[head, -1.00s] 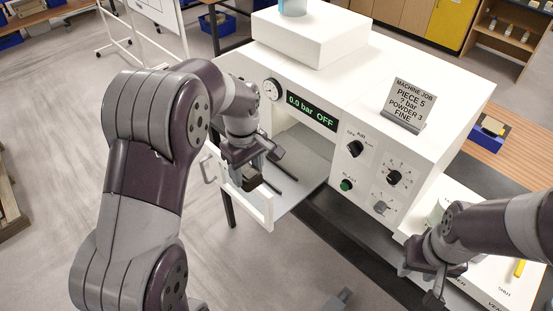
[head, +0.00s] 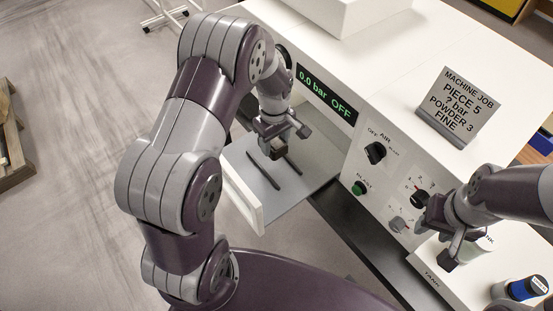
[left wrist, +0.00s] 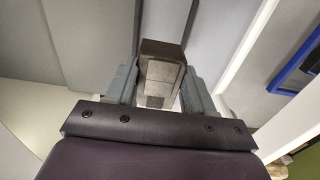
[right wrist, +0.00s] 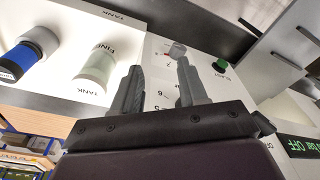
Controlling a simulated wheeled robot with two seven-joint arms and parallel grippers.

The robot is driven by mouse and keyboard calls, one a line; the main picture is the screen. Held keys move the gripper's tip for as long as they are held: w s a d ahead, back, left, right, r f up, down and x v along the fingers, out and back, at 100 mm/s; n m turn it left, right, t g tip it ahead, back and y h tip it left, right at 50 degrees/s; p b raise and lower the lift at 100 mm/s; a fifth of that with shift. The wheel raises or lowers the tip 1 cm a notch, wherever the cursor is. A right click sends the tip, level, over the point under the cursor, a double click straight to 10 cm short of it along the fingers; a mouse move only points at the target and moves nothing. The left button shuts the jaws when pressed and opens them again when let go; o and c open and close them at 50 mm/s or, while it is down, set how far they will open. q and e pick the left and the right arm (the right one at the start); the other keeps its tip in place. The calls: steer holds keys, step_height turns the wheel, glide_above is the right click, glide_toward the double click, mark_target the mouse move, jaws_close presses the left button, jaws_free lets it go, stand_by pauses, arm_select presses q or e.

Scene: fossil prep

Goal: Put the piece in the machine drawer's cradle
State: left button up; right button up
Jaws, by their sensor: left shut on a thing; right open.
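My left gripper (head: 278,137) is shut on the piece, a grey-brown block (left wrist: 162,75) seen between its fingers in the left wrist view. In the head view the piece is mostly hidden by the gripper. The gripper hangs over the pulled-out machine drawer, whose white front (head: 243,197) faces the lower left. The cradle shows as two dark rails (head: 264,172) on the grey drawer floor, close to the gripper. I cannot tell whether the piece touches them. My right gripper (head: 440,242) is open and empty in front of the machine's lower knobs; its fingers also show in the right wrist view (right wrist: 158,88).
The display (head: 326,93) reads 0.0 bar OFF. A job card (head: 459,103) on the machine reads PIECE 5, ? bar, POWDER 3, FINE. The panel has an air knob (head: 375,152) and green blast button (head: 359,188). A blue-banded jar (head: 525,288) stands at lower right.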

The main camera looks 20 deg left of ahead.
arm_select(q)
steer(key=f+b, duration=0.2)
steer(key=f, duration=0.2)
steer(key=f+b, duration=0.2)
steer(key=f, duration=0.1)
steer(key=shift+w+f+b, duration=0.2)
steer(key=shift+f+b, duration=0.15)
steer(key=shift+w+r, duration=0.1)
jaws_close()
steer(key=shift+s+r, duration=0.2)
steer(key=shift+s, duration=0.05)
steer(key=shift+s+f, duration=0.1)
steer(key=o, duration=1)
jaws_free()
steer(key=shift+f, duration=0.1)
steer(key=o, duration=0.4)
arm_select(e)
step_height(320, 180, down, 6)
steer(key=shift+w, duration=0.2)
